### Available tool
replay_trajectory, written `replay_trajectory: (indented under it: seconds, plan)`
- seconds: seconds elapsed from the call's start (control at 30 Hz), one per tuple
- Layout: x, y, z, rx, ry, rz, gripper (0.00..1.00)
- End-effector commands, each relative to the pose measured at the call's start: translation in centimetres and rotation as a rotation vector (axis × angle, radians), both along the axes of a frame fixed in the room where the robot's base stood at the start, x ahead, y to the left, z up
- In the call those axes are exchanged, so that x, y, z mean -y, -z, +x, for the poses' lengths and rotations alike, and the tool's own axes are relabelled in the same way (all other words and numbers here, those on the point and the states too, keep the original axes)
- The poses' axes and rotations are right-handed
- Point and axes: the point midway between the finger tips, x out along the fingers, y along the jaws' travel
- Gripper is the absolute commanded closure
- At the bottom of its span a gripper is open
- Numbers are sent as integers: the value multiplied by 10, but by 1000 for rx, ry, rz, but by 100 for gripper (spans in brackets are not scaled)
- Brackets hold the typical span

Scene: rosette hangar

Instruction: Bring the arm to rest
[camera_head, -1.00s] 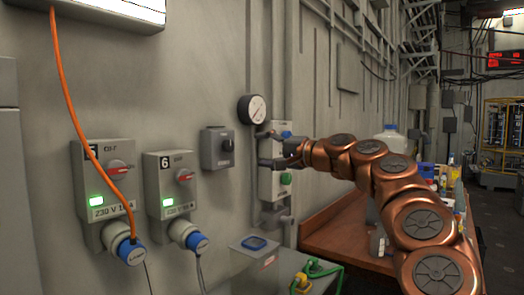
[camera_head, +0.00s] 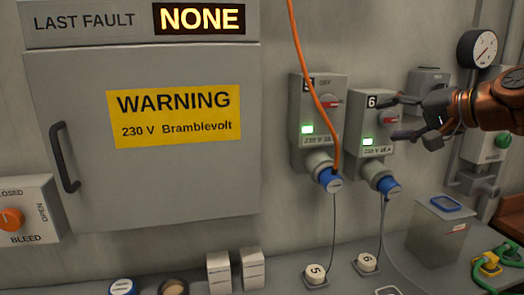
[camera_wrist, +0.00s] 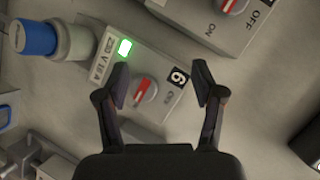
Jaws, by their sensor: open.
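My copper-coloured arm reaches in from the right edge of the head view. My gripper (camera_head: 392,118) is open, its two dark fingers apart with nothing between them. It is in front of socket box 6 (camera_head: 371,117), which has a lit green light and a red switch. In the wrist view my gripper (camera_wrist: 160,84) has its fingertips on either side of the red switch (camera_wrist: 144,91) of box 6. I cannot tell whether the fingers touch the box. A blue plug (camera_head: 387,186) sits in the socket below box 6.
Socket box 5 (camera_head: 318,112), with an orange cable (camera_head: 306,62) across it, is left of box 6. A pressure gauge (camera_head: 481,48) and a grey control box (camera_head: 428,84) are to the right. A clear bin (camera_head: 436,236) and numbered tags (camera_head: 316,273) are below.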

Motion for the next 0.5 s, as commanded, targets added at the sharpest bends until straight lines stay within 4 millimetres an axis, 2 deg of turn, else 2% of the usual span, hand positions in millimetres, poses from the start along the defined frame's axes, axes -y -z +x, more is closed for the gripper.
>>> replay_trajectory:
  seconds: [0.03, 0.1, 0.2, 0.3, 0.4, 0.5]
  plan:
    - [-26, 8, -9, -33, -47, -54, 32]
    - [-57, 29, -23, -86, -107, -129, 32]
    - [-93, 62, -46, -166, -187, -237, 32]
    - [-120, 97, -74, -248, -259, -342, 32]
    - [-137, 133, -105, -336, -322, -443, 32]
    - [-145, 169, -139, -428, -378, -540, 32]
